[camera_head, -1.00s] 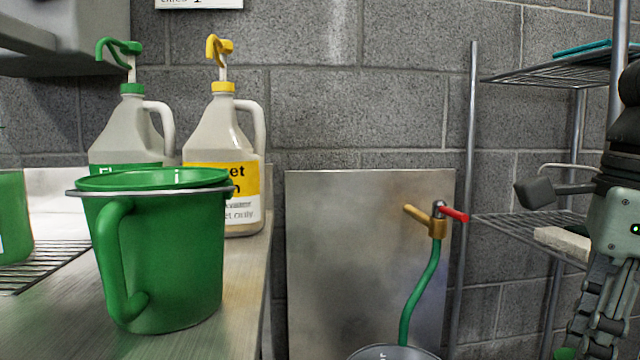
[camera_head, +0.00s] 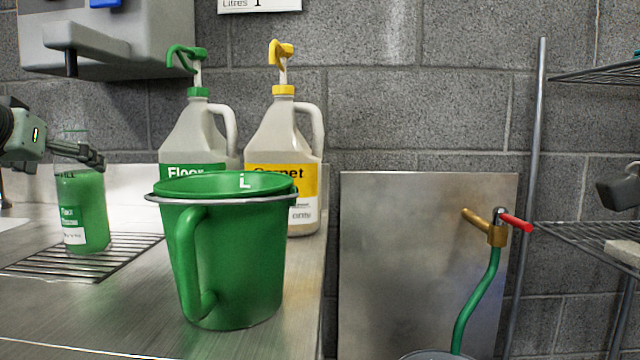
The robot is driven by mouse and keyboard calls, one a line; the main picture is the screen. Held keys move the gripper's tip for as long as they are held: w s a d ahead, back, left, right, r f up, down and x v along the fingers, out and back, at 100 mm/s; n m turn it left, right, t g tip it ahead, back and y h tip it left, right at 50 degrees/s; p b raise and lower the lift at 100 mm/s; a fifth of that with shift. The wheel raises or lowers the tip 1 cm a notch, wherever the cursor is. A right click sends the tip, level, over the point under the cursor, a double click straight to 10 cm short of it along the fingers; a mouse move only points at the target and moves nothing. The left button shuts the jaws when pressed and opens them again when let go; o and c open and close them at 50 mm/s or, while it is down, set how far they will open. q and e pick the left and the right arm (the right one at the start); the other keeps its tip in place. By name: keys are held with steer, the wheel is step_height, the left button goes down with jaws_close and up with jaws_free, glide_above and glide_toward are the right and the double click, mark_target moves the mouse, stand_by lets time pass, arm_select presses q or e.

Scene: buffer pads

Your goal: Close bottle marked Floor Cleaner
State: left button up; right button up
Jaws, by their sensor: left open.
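A clear bottle of green liquid (camera_head: 88,190) stands upright on the wire drain grid at the left. Its small label starts with "Floor"; the rest is too small to read. Its clear neck shows above my left gripper's fingers, and I see no cap on it. My left gripper (camera_head: 88,153) comes in from the left edge, open, with its fingers at the bottle's upper part. I cannot tell whether they touch it. A large white jug with a green pump (camera_head: 190,135) also has a green label reading "Floor", partly hidden.
A green bucket (camera_head: 235,260) stands on the steel counter (camera_head: 110,310), right of the drain grid (camera_head: 125,262). A carpet jug with a yellow pump (camera_head: 270,140) stands behind it. A grey dispenser (camera_head: 130,45) hangs above. The counter's front left is clear.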

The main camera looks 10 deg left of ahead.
arm_select(q)
steer(key=p+x, duration=0.1)
steer(key=x, duration=0.4)
steer(key=shift+w+p, duration=0.1)
steer(key=shift+p, duration=0.2)
arm_select(e)
steer(key=shift+r, duration=0.75)
arm_select(q)
steer(key=c, duration=1.9)
steer(key=shift+r, duration=0.1)
